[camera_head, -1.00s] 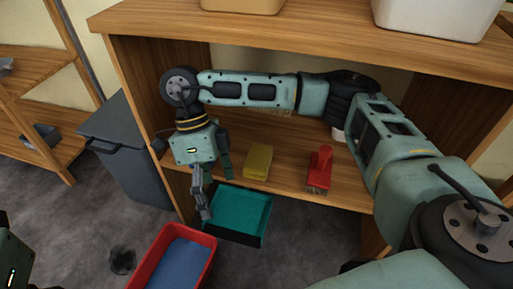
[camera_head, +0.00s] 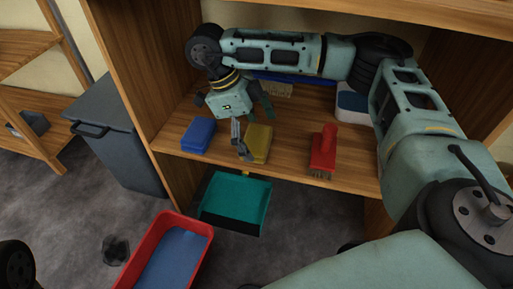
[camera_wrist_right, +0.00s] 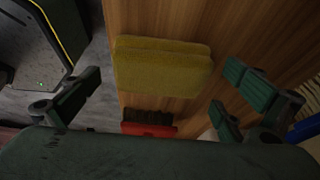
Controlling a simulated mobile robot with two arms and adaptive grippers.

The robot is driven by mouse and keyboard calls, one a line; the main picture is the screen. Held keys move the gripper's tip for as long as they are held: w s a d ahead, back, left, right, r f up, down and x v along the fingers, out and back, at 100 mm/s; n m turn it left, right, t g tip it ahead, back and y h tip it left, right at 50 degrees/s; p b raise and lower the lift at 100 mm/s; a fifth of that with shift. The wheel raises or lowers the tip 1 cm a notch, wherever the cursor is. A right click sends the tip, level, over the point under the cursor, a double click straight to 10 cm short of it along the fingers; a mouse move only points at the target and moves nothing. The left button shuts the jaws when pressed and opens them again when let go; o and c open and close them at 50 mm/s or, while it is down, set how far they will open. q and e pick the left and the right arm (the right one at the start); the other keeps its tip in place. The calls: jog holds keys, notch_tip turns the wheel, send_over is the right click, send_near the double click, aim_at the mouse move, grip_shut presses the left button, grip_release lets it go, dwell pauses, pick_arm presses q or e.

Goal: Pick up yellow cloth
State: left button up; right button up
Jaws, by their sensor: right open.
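The yellow cloth (camera_head: 257,143), a thick folded block, lies on the wooden shelf between a blue block and a red brush. My right gripper (camera_head: 254,132) is open over the shelf at the cloth, and one finger hides part of its left side. In the right wrist view the cloth (camera_wrist_right: 162,66) lies ahead, between the lines of the two spread fingers (camera_wrist_right: 160,97), with nothing held. I cannot tell whether a finger touches it. My left gripper is not in view.
The blue block (camera_head: 198,135) stands left of the cloth, the red brush (camera_head: 323,150) right. A blue-and-white container (camera_head: 352,103) is behind. Below are a teal dustpan (camera_head: 236,198) and a red tub (camera_head: 150,240). A grey bin (camera_head: 118,130) stands left; an upper shelf (camera_head: 400,12) overhangs.

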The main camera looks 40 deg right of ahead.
jog(key=shift+s+d+f, duration=0.1)
jog(key=shift+f, duration=0.25)
jog(key=c, duration=1.1)
jog(key=shift+r, duration=0.1)
